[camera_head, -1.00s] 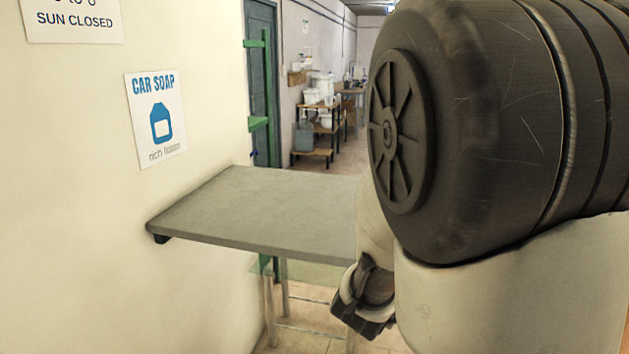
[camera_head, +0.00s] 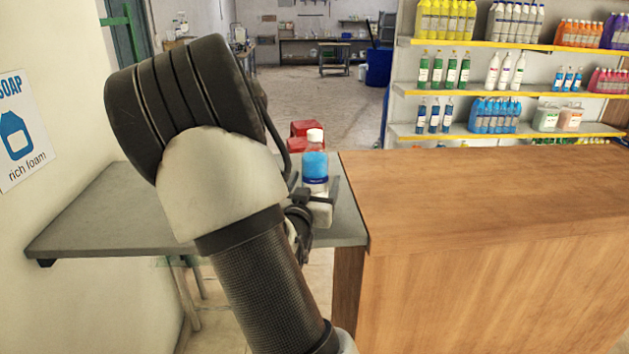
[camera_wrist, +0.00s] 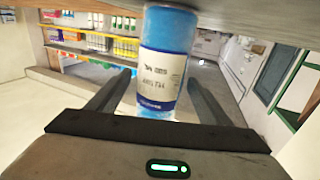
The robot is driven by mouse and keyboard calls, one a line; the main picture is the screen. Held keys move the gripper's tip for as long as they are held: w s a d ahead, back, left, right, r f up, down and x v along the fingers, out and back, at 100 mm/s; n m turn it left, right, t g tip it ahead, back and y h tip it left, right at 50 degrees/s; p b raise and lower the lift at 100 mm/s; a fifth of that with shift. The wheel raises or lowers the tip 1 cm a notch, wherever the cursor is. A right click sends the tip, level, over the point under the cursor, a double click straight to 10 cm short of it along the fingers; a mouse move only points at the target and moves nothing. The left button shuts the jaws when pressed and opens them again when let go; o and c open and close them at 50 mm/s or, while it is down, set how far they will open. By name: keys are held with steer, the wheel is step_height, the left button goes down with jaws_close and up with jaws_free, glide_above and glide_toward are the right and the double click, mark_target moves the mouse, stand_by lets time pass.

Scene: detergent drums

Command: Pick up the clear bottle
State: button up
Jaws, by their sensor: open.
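A bottle with a white cap and a blue band (camera_head: 314,165) stands upright at the right end of the grey table (camera_head: 95,225). A pale, whitish lower part or second container (camera_head: 321,212) shows just below it; I cannot tell which. In the wrist view, which appears upside down, a blue bottle with a white label (camera_wrist: 165,65) is between the fingers of my gripper (camera_wrist: 158,88). The gripper is open, one finger on each side of the bottle. Whether they touch it is unclear. In the head view my arm hides most of the gripper.
A red container (camera_head: 304,128) stands behind the bottle. A wooden counter (camera_head: 490,200) adjoins the table on the right. Shelves of coloured bottles (camera_head: 480,85) stand behind the counter. The left part of the table is clear, beside a wall with a soap poster (camera_head: 18,135).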

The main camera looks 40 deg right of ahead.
steer(key=shift+w+d, duration=0.25)
steer(key=shift+d, duration=0.1)
steer(key=shift+c, duration=0.5)
steer(key=c, duration=1.4)
steer(key=shift+c, duration=0.4)
steer(key=shift+r, duration=0.15)
